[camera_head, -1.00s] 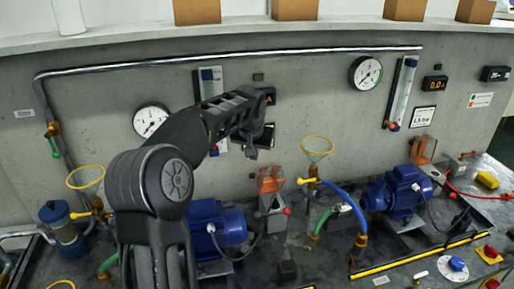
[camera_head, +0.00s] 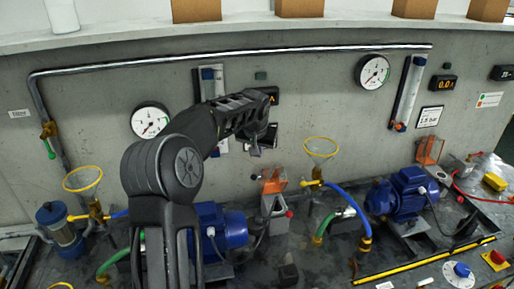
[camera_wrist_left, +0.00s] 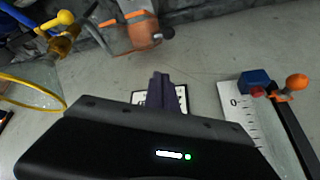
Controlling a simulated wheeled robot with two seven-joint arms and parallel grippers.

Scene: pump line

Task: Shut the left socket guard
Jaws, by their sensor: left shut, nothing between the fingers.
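The left socket guard (camera_head: 273,180) is an orange flap. It appears to stand raised above its grey socket box (camera_head: 274,206), between the two blue motors. The orange guard also shows at the top of the left wrist view (camera_wrist_left: 144,32). My left gripper (camera_head: 262,143) is shut and empty, above the guard in the head view and apart from it. Its dark fingertips (camera_wrist_left: 161,82) point towards the guard in the left wrist view, with a gap between. My right gripper is not in view.
A yellow-rimmed funnel (camera_head: 320,147) and a yellow-handled valve with a blue hose (camera_head: 346,199) stand just right of the guard. The left blue motor (camera_head: 222,226) is to its left. A second orange guard (camera_head: 430,150) stands upright farther right. The grey wall (camera_head: 310,95) is behind.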

